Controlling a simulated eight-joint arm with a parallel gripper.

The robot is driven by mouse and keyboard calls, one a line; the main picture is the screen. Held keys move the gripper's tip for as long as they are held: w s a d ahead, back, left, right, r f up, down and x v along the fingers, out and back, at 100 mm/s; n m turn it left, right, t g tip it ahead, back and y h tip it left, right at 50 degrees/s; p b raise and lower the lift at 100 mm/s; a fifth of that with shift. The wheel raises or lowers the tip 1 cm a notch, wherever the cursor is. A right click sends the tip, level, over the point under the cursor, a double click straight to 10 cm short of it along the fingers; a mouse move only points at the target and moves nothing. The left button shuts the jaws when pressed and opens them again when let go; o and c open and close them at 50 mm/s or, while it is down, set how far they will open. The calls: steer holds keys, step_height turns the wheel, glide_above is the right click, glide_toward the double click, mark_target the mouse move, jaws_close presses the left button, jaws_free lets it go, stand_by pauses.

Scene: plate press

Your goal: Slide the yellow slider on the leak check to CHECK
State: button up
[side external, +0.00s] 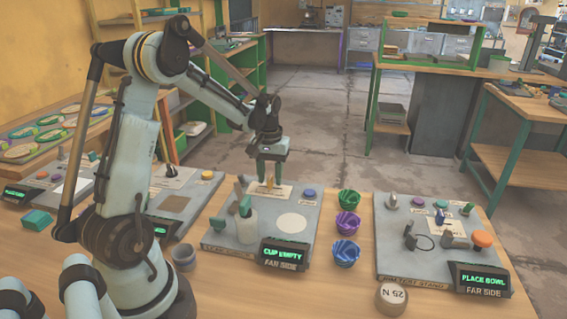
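My gripper (271,183) points down over the back of the grey station with the "CUP EMPTY / FAR SIDE" display (285,253); its front label is too small to read surely. Its two green fingers stand apart. A small yellow piece (270,184), apparently the yellow slider, shows between or just behind the fingertips. I cannot tell whether the fingers touch it. A pale label plate (284,192) lies around it, with writing too small to read.
Further right is a test stand (385,265) with a "PLACE BOWL" display. A "25 N" weight (392,296) and a grey cup (184,257) stand in front. More panels lie left.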

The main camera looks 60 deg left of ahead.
mark_target(270, 178)
steer(key=shift+r, duration=0.15)
step_height(270, 178, up, 12)
stand_by(0.7)
stand_by(0.5)
steer(key=s+d+f+m+t, duration=0.1)
steer(key=s+d+m+t, duration=0.2)
steer(key=d, duration=0.7)
steer(key=s+d+f+m+t, duration=0.1)
steer(key=s+d+m+t, duration=0.3)
steer(key=d, duration=0.7)
steer(key=shift+s+d+m, duration=0.15)
steer(key=shift+s+m, duration=0.3)
steer(key=shift+m, duration=0.55)
